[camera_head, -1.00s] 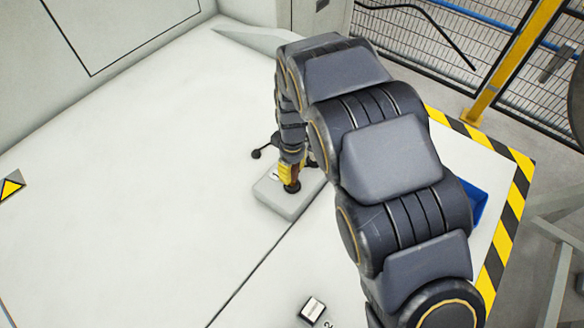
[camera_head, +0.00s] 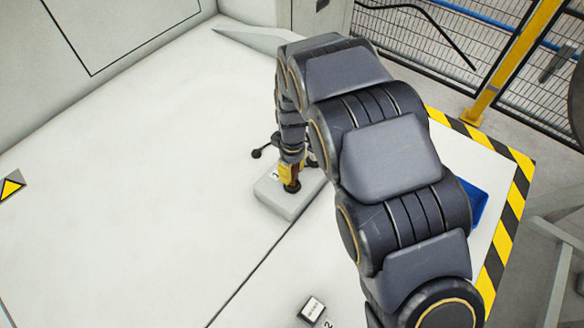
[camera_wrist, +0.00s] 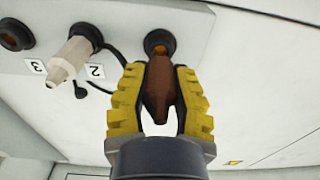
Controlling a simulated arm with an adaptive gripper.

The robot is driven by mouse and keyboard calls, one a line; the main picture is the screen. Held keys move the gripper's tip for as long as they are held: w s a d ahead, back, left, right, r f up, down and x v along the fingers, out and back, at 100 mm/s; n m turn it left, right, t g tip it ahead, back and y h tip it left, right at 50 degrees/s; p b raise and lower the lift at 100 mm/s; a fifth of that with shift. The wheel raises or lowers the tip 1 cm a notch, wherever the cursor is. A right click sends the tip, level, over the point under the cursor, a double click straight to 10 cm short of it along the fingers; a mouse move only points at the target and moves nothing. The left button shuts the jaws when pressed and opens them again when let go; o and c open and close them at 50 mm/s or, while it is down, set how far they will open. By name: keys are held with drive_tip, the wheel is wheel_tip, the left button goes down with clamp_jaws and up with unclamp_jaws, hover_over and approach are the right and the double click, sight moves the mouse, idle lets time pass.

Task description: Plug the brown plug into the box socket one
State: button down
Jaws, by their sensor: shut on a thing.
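My gripper (camera_wrist: 160,105) has yellow ridged fingers, shut on the brown plug (camera_wrist: 158,88). The plug's upper end is close to a dark round socket (camera_wrist: 158,41) on the pale grey box (camera_wrist: 205,30). Part of the socket's orange inside still shows; I cannot tell whether the plug touches it. No number shows beside this socket in the wrist view. In the head view my gripper (camera_head: 288,172) is low over the box (camera_head: 283,204), beside a dark socket, and my arm hides part of the box.
A beige plug (camera_wrist: 70,60) stands in the socket near label 2 (camera_wrist: 96,72). An open socket (camera_wrist: 15,35) is near label 3. Black caps on cords hang beside them. A small labelled block (camera_head: 312,308) lies at the front. The white table is clear at left.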

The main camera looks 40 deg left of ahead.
drive_tip(key=shift+f, duration=1.25)
drive_tip(key=c, duration=0.9)
unclamp_jaws()
wheel_tip(320, 180, up, 12)
drive_tip(key=shift+d, duration=0.1)
